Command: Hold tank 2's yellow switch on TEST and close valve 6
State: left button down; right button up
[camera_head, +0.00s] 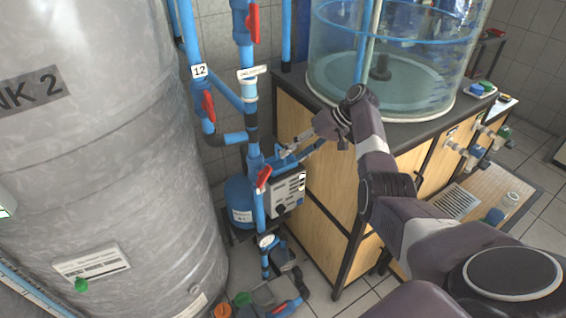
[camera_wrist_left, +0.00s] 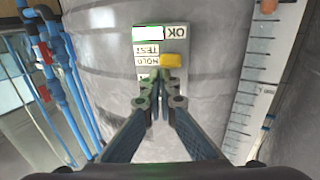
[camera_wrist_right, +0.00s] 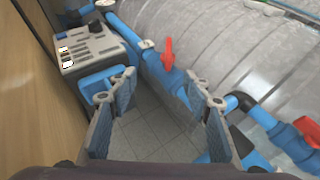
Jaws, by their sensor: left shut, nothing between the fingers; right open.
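Tank 2 (camera_head: 110,130) is the big grey tank on the left of the head view. In the left wrist view, a small panel on it carries a yellow switch (camera_wrist_left: 171,60) beside the upside-down words HOLD and TEST. My left gripper (camera_wrist_left: 159,78) is shut and empty, its tips right by the switch; I cannot tell if they touch. My right gripper (camera_head: 285,154) is open among the blue pipes. In the right wrist view its fingers (camera_wrist_right: 160,90) stand apart, short of a red valve handle (camera_wrist_right: 168,53). No tag legibly reads 6.
A grey pump controller (camera_head: 287,190) is close below my right gripper. More red handles (camera_head: 208,106) sit on pipes near a tag 12 (camera_head: 199,71). A wooden cabinet (camera_head: 315,180) with a clear tank (camera_head: 390,60) stands to the right. Another red handle (camera_wrist_right: 308,130) shows at right.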

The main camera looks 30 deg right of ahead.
jog(key=o, duration=0.7)
jog(key=d+f+h, duration=0.1)
jog(key=f, duration=0.1)
jog(key=d+f+h, duration=0.1)
jog(key=f, duration=0.2)
jog(key=w+d+f+t+h, duration=0.1)
jog(key=f, duration=0.1)
jog(key=shift+d+f+n+h, duration=0.25)
jog(key=shift+d+n+h, duration=0.05)
jog(key=shift+d, duration=0.1)
jog(key=shift+o, duration=0.6)
jog(key=d+f+n+t+h, duration=0.2)
jog(key=d+f+h, duration=0.1)
jog(key=f, duration=0.3)
jog(key=shift+w+d+h, duration=0.15)
jog(key=shift+d+h, duration=0.05)
jog(key=shift+h, duration=0.3)
jog(key=n+t, duration=1)
send_near(266, 180)
jog(key=shift+y, duration=0.4)
jog(key=w, duration=0.9)
jog(key=shift+w+d+r, duration=0.1)
jog(key=shift+w+d, duration=0.1)
jog(key=shift+w, duration=0.1)
jog(key=c, duration=1.2)
